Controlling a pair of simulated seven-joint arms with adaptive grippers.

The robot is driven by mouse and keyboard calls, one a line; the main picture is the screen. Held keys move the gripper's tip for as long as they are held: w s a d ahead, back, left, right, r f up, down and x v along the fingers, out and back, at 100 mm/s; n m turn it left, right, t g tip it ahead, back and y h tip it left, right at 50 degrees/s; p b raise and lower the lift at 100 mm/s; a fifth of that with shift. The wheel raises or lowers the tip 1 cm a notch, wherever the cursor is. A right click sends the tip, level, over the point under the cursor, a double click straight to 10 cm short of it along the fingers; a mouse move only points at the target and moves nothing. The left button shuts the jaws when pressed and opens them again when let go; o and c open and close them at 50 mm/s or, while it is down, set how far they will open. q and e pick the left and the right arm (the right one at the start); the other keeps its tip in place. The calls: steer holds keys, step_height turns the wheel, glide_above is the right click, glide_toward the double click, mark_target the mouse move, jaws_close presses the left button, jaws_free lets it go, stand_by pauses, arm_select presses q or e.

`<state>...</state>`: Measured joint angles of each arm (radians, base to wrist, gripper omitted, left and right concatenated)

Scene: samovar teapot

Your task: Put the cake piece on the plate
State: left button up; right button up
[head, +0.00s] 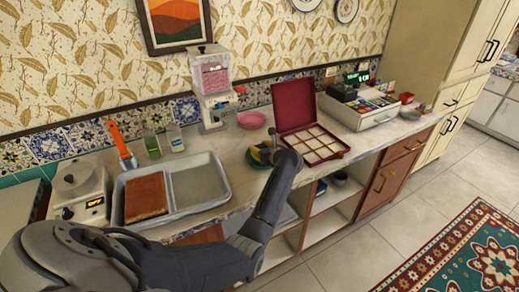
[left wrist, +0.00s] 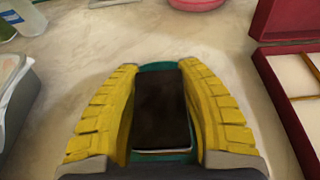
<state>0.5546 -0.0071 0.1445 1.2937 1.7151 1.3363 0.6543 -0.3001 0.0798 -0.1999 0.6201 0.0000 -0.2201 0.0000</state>
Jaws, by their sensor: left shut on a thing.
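My left gripper (head: 262,155) has yellow ribbed fingers and is low over the counter between the tray and the red box. In the left wrist view, my left gripper (left wrist: 162,115) is shut on a dark brown cake piece (left wrist: 162,105), with a finger on each side. A teal plate (left wrist: 158,66) shows around the cake piece at its far and near edges. I cannot tell whether the cake piece touches the plate. In the head view my own arm and fingers largely hide the piece and the plate. My right gripper is not in view.
A metal tray (head: 205,190) with a brown slab (head: 145,197) lies to the left. An open red box (head: 294,105) with compartments stands close on the right. A pink bowl (head: 251,119) and a dispenser (head: 211,85) are behind.

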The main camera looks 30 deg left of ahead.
arm_select(q)
steer(key=shift+f, duration=0.15)
steer(key=o, duration=1.2)
steer(key=shift+s+d+r, duration=0.1)
steer(key=shift+d+r, duration=0.15)
steer(key=v, duration=1.1)
steer(key=shift+s+d+r, duration=0.15)
